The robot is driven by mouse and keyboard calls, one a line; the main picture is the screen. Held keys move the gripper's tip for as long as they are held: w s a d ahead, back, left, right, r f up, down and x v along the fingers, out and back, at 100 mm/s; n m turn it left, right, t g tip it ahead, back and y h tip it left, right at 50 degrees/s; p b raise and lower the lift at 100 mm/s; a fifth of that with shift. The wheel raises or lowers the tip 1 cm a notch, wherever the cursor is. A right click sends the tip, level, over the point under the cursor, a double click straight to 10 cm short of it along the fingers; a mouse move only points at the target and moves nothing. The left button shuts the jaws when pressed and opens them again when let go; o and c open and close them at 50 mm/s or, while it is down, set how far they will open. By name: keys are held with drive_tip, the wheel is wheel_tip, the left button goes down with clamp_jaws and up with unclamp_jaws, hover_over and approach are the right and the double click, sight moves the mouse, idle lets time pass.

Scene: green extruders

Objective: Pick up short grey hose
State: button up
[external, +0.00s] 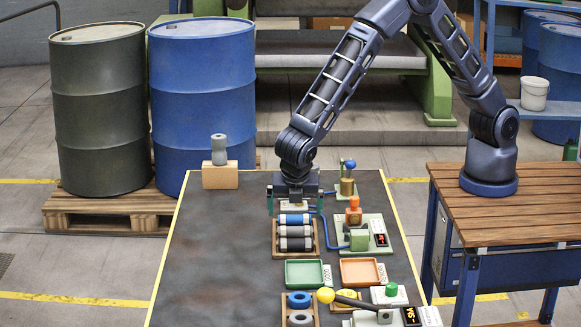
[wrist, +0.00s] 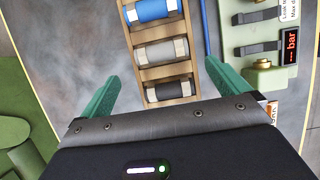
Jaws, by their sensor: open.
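In the external view, the grey hose (external: 296,231) also lies between the other two. My gripper (external: 295,208) is open and empty, pointing down above the rack.
A fixture with a pressure display (wrist: 291,47) and a blue tube (external: 335,246) stands just right of the rack. Green (external: 304,273) and orange (external: 362,271) trays lie nearer the camera. A grey piece stands on a wooden block (external: 220,176) at back left. The table's left side is clear.

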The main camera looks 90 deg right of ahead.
sight(295, 227)
drive_tip(key=shift+x, duration=3.75)
drive_tip(key=shift+s+r, duration=0.1)
drive_tip(key=c, duration=0.9)
